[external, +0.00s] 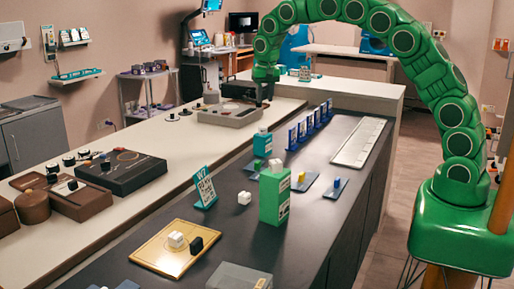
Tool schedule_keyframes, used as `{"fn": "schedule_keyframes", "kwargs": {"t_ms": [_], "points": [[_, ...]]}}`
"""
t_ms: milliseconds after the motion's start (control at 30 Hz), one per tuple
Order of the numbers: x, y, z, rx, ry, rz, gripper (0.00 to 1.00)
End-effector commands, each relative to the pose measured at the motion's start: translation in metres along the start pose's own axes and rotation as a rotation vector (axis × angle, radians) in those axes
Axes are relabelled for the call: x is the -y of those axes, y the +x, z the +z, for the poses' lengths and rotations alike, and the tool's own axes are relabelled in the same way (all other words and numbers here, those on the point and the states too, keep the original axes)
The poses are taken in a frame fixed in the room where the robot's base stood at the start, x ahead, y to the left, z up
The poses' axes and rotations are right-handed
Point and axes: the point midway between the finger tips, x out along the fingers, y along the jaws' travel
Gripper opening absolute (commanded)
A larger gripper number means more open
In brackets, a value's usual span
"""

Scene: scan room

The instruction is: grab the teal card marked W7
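A teal-edged card (205,188) stands tilted on the dark counter, left of the middle. My green arm arches from the right to the far end of the white counter. My gripper (262,101) points down there, over or beside a grey device, well behind and apart from the card. Its fingers are small and dark, so I cannot tell whether they are open or shut.
Several blue cards (304,129) stand in a row farther back. Bare dark counter lies around the card.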

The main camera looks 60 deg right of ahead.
Motion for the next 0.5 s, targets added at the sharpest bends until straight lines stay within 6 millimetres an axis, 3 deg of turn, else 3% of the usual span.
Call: {"fn": "schedule_keyframes", "kwargs": {"t_ms": [267, 367, 500], "points": [[0.006, 0.006, 0.006, 0.025, 0.015, -0.011, 0.35], [0.021, 0.024, 0.023, 0.098, 0.061, -0.038, 0.35], [0.059, 0.054, 0.064, 0.274, 0.171, -0.094, 0.35]]}}
